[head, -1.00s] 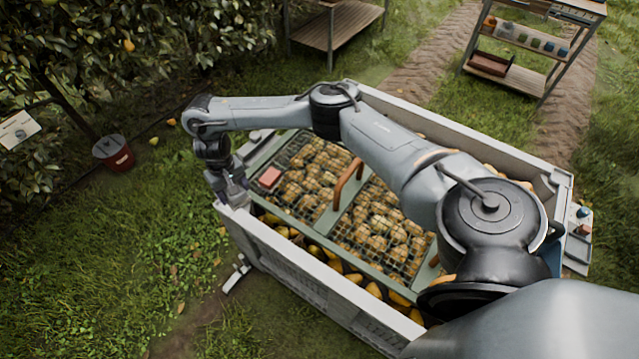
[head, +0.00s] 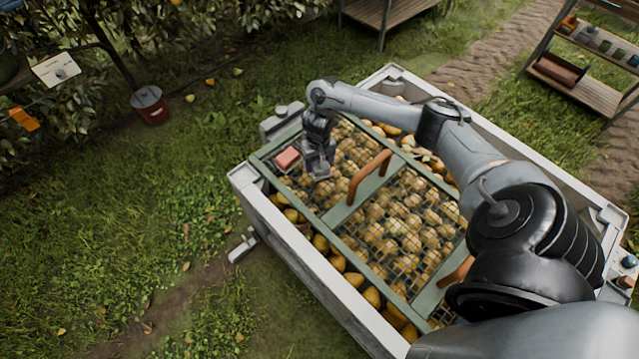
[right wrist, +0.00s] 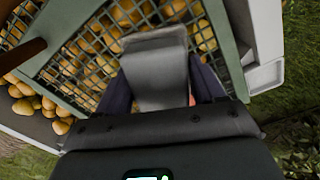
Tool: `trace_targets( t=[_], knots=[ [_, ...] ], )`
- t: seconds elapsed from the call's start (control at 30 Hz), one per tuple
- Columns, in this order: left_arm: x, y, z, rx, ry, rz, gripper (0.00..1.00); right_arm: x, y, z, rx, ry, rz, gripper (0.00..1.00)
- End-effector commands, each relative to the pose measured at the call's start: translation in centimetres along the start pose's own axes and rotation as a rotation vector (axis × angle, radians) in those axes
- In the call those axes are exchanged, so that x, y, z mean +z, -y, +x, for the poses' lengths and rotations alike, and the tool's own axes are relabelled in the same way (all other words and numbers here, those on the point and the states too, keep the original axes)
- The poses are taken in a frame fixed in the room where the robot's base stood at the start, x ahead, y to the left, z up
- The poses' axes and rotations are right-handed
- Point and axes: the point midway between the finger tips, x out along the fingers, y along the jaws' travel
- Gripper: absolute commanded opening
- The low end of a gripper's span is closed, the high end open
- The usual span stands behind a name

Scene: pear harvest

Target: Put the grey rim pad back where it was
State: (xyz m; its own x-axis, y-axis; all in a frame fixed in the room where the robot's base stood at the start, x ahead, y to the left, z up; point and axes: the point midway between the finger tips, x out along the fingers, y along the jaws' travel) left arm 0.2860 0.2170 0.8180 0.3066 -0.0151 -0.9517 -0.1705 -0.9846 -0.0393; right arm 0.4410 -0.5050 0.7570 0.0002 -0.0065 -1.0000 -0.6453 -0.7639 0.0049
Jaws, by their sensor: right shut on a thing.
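My right gripper (head: 318,174) is above the mesh lid, right of the red block. In the right wrist view the gripper (right wrist: 158,95) is shut on the grey rim pad (right wrist: 157,75), a flat grey piece between its two dark fingers. The pad is small and hard to tell from the gripper in the head view. The pale crate (head: 290,245) has a wide rim; its near left corner carries no gripper. The green-framed mesh lid (head: 345,213) lies over the pears. My left gripper is not in view.
The red block (head: 288,158) sits on the lid's left end. Two brown handles, one of them this arched one (head: 370,177), stand up from the lid. A red bucket (head: 150,105) stands on the grass. A shelf rack (head: 590,85) is at the upper right.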

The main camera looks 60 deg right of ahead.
Motion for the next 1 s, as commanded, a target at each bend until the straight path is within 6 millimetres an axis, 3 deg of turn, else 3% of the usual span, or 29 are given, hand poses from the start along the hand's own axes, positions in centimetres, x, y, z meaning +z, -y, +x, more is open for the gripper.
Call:
trace_targets(
  t=[0.2, 0.5, 0.73, 1.0],
  knots=[
    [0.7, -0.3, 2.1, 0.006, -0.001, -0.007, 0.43, 0.3, -0.1, 3.5, 0.0, 0.003, -0.001, 0.4],
    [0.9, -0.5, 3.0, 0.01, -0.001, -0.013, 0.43, 0.3, -0.1, 5.9, 0.0, 0.001, -0.001, 0.4],
    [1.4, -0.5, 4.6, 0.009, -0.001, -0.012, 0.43, 0.3, 0.0, 9.2, 0.0, 0.002, -0.001, 0.4],
    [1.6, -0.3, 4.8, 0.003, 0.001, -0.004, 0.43, 0.3, -0.1, 9.9, 0.0, 0.0, -0.002, 0.4]
  ],
)
